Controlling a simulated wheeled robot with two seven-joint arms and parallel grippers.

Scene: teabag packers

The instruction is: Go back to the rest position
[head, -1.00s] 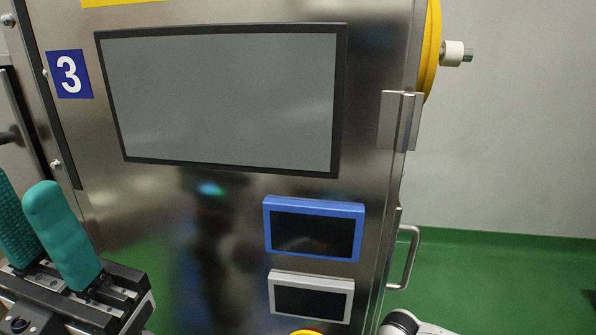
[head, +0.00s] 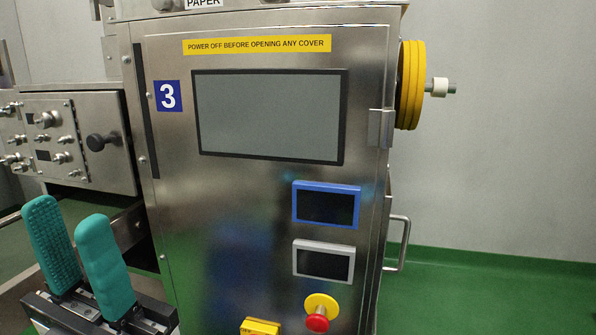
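The steel teabag packer cabinet (head: 240,200) stands in front of me, with a blue number 3 plate (head: 168,96) at its upper left. My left gripper (head: 78,258) is at the lower left of the head view. Its two teal fingers point up and stand apart with nothing between them. It is in front of the cabinet's lower left side, and I see no contact. My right gripper is not in the head view.
The cabinet front has a grey screen (head: 270,115), a blue-framed display (head: 326,205), a grey-framed display (head: 323,262) and a red stop button (head: 318,322). A door handle (head: 402,243) sticks out at right. Knobs (head: 98,142) project at left. Green floor (head: 480,290) is clear at right.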

